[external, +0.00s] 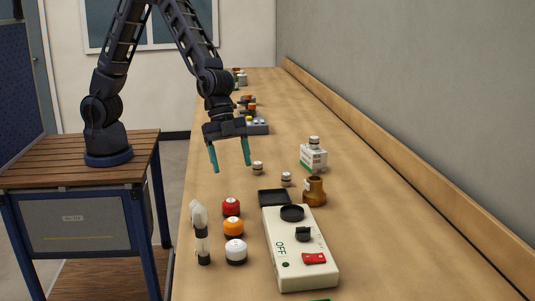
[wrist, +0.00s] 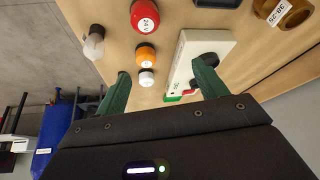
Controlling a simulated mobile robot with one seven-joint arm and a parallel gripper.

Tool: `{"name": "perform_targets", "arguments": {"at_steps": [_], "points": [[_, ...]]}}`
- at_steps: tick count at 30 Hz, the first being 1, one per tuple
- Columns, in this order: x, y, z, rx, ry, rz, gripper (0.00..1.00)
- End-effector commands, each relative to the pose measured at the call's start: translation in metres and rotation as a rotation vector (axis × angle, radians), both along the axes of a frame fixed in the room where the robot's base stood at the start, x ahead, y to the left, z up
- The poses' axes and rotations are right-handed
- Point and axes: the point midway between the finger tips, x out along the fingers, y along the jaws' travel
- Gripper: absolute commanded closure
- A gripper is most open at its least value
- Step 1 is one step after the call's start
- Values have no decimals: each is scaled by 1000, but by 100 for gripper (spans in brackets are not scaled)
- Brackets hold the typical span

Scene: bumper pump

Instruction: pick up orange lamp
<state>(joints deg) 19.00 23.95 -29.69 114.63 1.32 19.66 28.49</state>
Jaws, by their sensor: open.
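The orange lamp (external: 233,227) stands on the long wooden table, between a red lamp (external: 231,206) and a white lamp (external: 235,251). In the wrist view the orange lamp (wrist: 145,55) sits between the red lamp (wrist: 145,16) and the white lamp (wrist: 147,77). My gripper (external: 230,168) is open and empty, its two teal fingers pointing down above the table, beyond the red lamp in the external view. In the wrist view my gripper (wrist: 160,80) has its fingers spread wide to either side of the lamps, apart from them.
A cream control box (external: 299,250) with a red switch stands right of the lamps. A clear-topped flashlight-like piece (external: 201,233) stands to their left. A brown fitting (external: 315,191), black tray (external: 274,197) and small white box (external: 313,157) are farther back. Bare table lies at right.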

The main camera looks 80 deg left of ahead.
Motion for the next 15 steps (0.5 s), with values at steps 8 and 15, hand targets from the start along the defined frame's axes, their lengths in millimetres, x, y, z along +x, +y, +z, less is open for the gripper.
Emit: {"name": "perform_targets", "arguments": {"at_steps": [8,15], "points": [[-15,-56,-33,-54,19,-90,29],[-17,-68,-46,-60,22,-102,29]]}}
